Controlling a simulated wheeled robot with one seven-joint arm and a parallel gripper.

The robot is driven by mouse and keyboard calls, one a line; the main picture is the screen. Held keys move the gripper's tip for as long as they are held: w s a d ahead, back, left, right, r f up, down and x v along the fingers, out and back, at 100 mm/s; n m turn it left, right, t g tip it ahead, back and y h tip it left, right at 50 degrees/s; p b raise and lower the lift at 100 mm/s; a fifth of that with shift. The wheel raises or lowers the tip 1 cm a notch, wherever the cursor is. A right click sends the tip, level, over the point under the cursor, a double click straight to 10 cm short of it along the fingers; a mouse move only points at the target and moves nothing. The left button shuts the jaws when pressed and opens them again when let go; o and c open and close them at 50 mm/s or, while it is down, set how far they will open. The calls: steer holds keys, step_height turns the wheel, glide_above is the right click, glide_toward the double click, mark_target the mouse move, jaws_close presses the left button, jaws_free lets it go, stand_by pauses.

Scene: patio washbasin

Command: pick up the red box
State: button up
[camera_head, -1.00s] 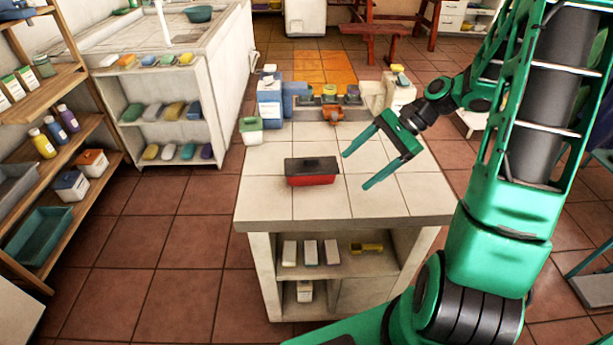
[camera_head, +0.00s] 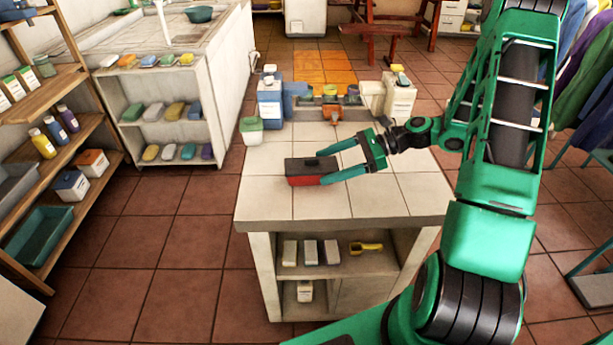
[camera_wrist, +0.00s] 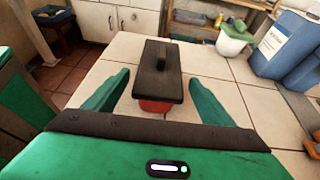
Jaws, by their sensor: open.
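The red box (camera_head: 306,180) has a dark lid with a raised handle and sits on the pale tiled counter (camera_head: 266,205). My gripper (camera_head: 328,160) is open and comes in from the right, with its green fingers at the box's right end. In the wrist view the box's dark lid (camera_wrist: 158,72) lies between and a little ahead of the two spread fingers (camera_wrist: 157,95). A gap shows on each side of the box there. Only a little of the red body shows below the lid in that view.
A blue container (camera_head: 269,103) and a green-lidded white tub (camera_head: 251,130) stand at the counter's back left. A white jug (camera_head: 400,98) stands at the back right. An orange item (camera_head: 332,113) is behind the box. The counter's front is clear.

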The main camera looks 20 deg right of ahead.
mark_target(311, 170)
steer(key=shift+x, duration=2.8)
steer(key=shift+w+r, duration=0.1)
steer(key=shift+r, duration=0.05)
steer(key=c, duration=1.2)
